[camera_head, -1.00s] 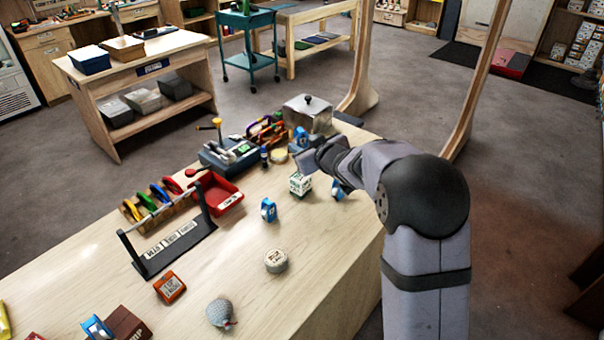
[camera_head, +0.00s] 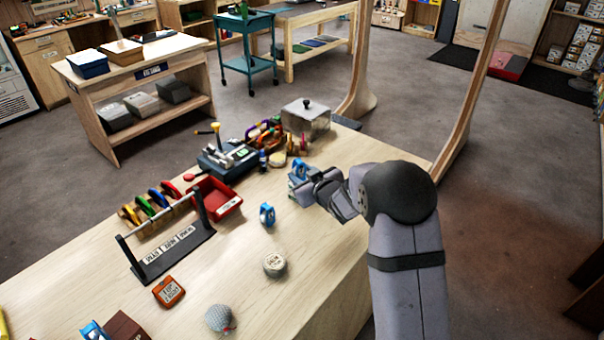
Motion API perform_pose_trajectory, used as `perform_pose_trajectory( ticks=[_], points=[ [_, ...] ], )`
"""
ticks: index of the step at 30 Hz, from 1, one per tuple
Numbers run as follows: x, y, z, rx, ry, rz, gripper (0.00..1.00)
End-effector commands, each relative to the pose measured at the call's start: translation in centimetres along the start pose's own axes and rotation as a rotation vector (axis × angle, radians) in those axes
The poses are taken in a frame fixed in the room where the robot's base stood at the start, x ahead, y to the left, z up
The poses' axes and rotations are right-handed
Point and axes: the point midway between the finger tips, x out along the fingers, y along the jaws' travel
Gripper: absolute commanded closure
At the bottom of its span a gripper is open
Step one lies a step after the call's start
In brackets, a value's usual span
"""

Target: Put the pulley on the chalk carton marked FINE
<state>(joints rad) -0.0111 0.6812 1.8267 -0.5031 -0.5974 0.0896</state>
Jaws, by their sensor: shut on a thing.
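My gripper (camera_head: 300,185) is at the table's right side, shut on a blue pulley (camera_head: 298,168), whose top shows above the fingers. The gripper is low, where a small white and green carton showed earlier. I cannot read FINE on any carton. Another blue pulley-like piece (camera_head: 267,213) stands on the table, left of and nearer than the gripper.
A round tin (camera_head: 274,264), an orange box (camera_head: 168,291) and a grey ball (camera_head: 220,318) lie nearer. A black rack (camera_head: 175,255) and a red bin (camera_head: 217,198) stand left. Bare tabletop lies around the tin.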

Motion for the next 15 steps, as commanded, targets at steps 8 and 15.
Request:
perform_pose_trajectory(
  ticks=[8,15],
  points=[
    [0.05,0.00,0.05,0.000,0.002,0.001,0.90],
    [0.12,-0.05,0.26,0.000,0.000,0.000,0.47]
  ],
)
